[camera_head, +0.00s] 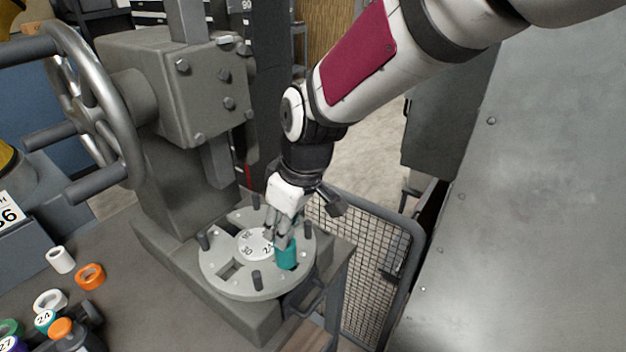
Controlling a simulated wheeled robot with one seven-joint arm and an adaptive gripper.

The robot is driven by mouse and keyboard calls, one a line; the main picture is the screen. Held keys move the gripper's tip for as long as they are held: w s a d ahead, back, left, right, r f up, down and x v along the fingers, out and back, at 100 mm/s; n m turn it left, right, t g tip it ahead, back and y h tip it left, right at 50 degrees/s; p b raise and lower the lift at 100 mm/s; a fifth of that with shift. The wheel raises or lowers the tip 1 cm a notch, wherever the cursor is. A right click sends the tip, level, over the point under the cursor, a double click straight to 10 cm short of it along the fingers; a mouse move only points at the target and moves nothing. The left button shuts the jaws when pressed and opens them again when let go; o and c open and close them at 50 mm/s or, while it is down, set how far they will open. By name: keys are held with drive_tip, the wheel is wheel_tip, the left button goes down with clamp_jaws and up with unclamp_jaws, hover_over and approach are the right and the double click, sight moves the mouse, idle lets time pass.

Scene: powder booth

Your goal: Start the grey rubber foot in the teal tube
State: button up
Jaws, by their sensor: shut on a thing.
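The teal tube (287,256) stands upright on the round grey plate of the press, at the plate's right side. My gripper (277,234) points down at the tube's upper end, with its fingertips close to the rim. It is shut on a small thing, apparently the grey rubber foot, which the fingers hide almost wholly. I cannot tell whether the foot touches the tube or sits in its mouth. The fingers also cover part of the tube's top.
The round plate (222,284) has several upright dark pegs, slots and numbers around the tube. The press body (165,85) and its handwheel (95,95) rise behind and left. White and orange rings (90,276) lie at left. A large metal panel (540,200) fills the right.

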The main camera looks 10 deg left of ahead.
drive_tip(key=shift+f, duration=0.7)
drive_tip(key=o, duration=1)
